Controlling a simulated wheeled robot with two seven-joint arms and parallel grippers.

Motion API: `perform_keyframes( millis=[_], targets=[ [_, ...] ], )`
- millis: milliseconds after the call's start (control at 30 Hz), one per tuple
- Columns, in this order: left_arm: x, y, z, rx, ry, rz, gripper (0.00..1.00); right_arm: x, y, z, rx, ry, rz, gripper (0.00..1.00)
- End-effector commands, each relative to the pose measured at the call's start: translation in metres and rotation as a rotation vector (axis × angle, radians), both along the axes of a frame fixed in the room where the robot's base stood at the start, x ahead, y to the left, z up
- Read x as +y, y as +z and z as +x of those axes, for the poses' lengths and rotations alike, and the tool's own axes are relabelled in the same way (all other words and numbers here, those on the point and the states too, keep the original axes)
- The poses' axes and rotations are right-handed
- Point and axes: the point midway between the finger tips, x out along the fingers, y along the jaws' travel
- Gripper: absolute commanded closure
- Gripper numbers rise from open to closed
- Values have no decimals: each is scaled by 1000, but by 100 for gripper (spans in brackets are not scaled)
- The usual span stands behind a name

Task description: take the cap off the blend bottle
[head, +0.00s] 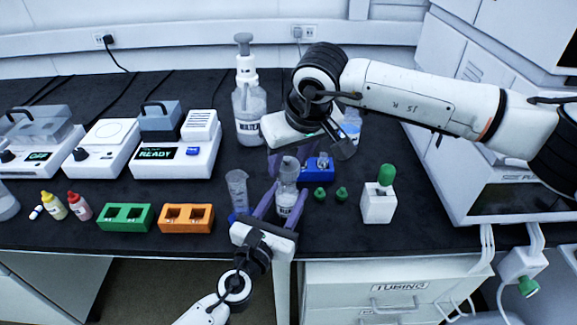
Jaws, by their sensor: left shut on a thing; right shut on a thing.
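The blend bottle (286,199) is a small clear bottle with a white label near the front edge of the bench, and it looks upright. My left gripper (279,201) comes from below, its purple fingers shut around the bottle's body. A grey cap (289,165) is at the bottle's top. My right gripper (289,163) reaches down from above and behind, its purple fingers shut on the cap. Whether the cap still touches the bottle's neck is too small to tell.
A graduated cylinder (237,190) stands close left of the bottle. A blue block (317,170) and green caps (320,194) are at its right, then a white container with a green top (379,205). Orange (186,218) and green (125,217) racks lie left. A large pump bottle (249,105) stands behind.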

Motion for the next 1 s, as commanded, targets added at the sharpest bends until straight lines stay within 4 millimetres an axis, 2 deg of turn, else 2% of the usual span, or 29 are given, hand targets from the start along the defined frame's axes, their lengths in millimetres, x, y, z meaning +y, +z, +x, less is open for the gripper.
perform_keyframes(
  millis=[33, 133, 367, 400, 500, 833, 1000],
  targets=[
    [0, -1, 0, 1, 1, 0, 97, 0, 9, 1, -4, 0, 1, 87],
    [0, -1, 0, 1, 1, 0, 97, 0, 19, 0, -2, 0, 1, 87],
    [0, -1, 0, 1, 1, 0, 97, 0, 21, 0, 0, 1, 0, 87],
    [0, -1, 0, 1, 1, 0, 52, 0, 21, 0, 0, 1, 0, 87],
    [0, -1, 0, 1, 0, 0, 35, 0, 21, 0, -1, 1, 0, 87],
    [1, 0, -2, 1, 0, 0, 35, 0, 21, 0, -1, 1, 0, 87],
    [9, -1, -22, 3, -1, 0, 35, 0, 24, 0, -1, 1, 0, 87]
  ],
)
